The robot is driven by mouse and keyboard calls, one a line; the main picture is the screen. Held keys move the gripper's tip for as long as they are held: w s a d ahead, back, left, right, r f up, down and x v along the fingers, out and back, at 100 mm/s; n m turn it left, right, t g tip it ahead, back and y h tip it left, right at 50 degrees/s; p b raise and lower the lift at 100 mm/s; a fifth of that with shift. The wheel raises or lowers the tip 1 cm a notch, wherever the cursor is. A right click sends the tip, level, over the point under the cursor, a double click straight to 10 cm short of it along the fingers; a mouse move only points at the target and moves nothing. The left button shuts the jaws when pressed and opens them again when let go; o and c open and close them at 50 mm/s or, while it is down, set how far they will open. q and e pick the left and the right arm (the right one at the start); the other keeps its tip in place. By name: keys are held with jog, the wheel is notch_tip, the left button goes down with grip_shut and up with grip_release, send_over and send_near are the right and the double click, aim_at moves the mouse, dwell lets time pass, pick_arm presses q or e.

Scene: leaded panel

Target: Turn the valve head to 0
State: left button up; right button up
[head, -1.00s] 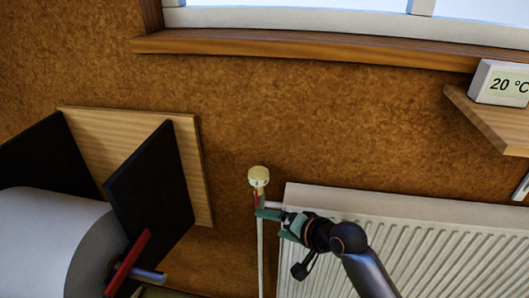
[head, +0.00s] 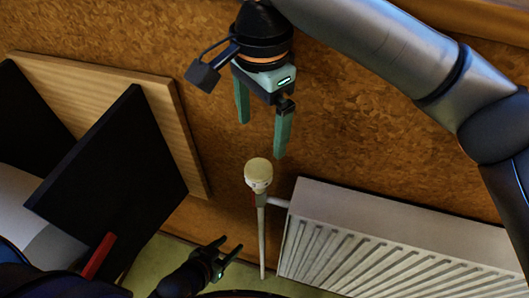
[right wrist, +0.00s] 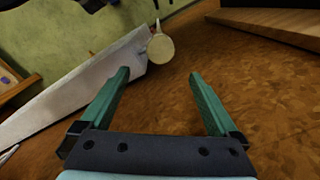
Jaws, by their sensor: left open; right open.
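The valve head (head: 258,174) is a cream knob on top of a white pipe at the radiator's left end in the head view. Its markings are too small to read. It also shows in the right wrist view (right wrist: 160,48), beyond and between my fingers. My right gripper (head: 261,138) is open and empty above the valve head, fingers pointing down, apart from it. Its fingers also show in the right wrist view (right wrist: 158,85). My left gripper (head: 232,252) is the lower one, open and empty, low and left of the pipe.
The white radiator (head: 400,245) extends right from the valve and also shows in the right wrist view (right wrist: 80,95). A wooden board (head: 185,120) with black panels (head: 120,170) stands on the left. A red bar (head: 99,257) is in front of them. The brown wall (head: 340,140) is bare above the radiator.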

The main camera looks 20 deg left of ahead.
aim_at(260, 168)
notch_tip(260, 168, down, 12)
jog(key=shift+a+r, duration=0.1)
jog(key=shift+a, duration=0.05)
jog(key=shift+c, duration=0.3)
